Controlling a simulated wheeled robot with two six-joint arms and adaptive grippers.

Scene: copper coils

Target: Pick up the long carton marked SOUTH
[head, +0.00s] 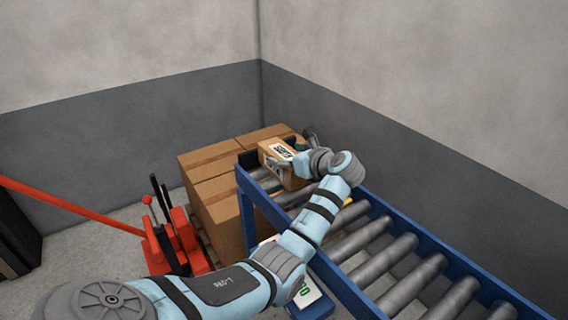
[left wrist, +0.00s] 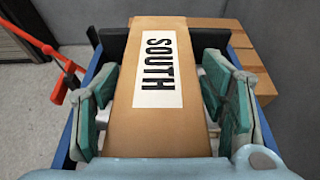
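The long brown carton marked SOUTH (left wrist: 155,120) lies lengthwise under my left gripper, its white label with black letters facing up. In the head view the carton (head: 268,150) is at the far end of the roller conveyor, partly hidden by my gripper. My left gripper (head: 292,150) is over it. In the left wrist view the gripper (left wrist: 160,92) has its green-padded fingers apart, one on each side of the carton. Narrow gaps seem to show between pads and carton; the lower contact is hidden. My right gripper is not in view.
The conveyor has blue side rails (head: 432,257) and grey rollers (head: 375,265). Stacked brown boxes (head: 215,200) stand beyond its left side. A red pallet jack (head: 175,240) stands at left. Grey walls close in behind and at right.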

